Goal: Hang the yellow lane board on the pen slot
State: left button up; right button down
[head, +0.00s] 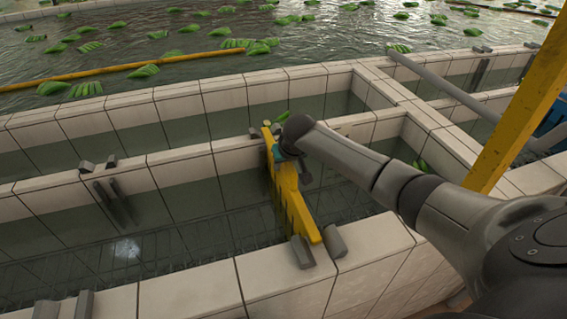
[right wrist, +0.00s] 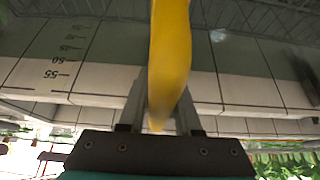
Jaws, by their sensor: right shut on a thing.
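The yellow lane board (head: 291,205) spans the middle water channel from the far wall toward the near wall. Its near end is between two grey blocks of a pen slot (head: 334,241) on the near wall top; I cannot tell whether it rests there. Its far end is by another pair of grey blocks (head: 254,133) on the far wall. My right gripper (head: 274,153) is shut on the board near its far end. In the right wrist view the board (right wrist: 171,55) passes between the two fingers (right wrist: 160,112). My left gripper is not in view.
Other grey slot blocks (head: 86,166) stand on the walls at left. A yellow post (head: 522,100) rises at right, near my arm. A grey pole (head: 450,90) crosses the right-hand channels. Green bunches (head: 88,89) float beyond a yellow boom (head: 110,72).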

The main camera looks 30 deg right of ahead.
jog(key=c, duration=0.5)
grip_release()
jog(key=shift+o, duration=0.6)
jog(key=shift+s+f, duration=0.1)
jog(key=o, duration=0.4)
jog(key=p+v, duration=1)
jog(key=p, duration=0.5)
dwell(0.6)
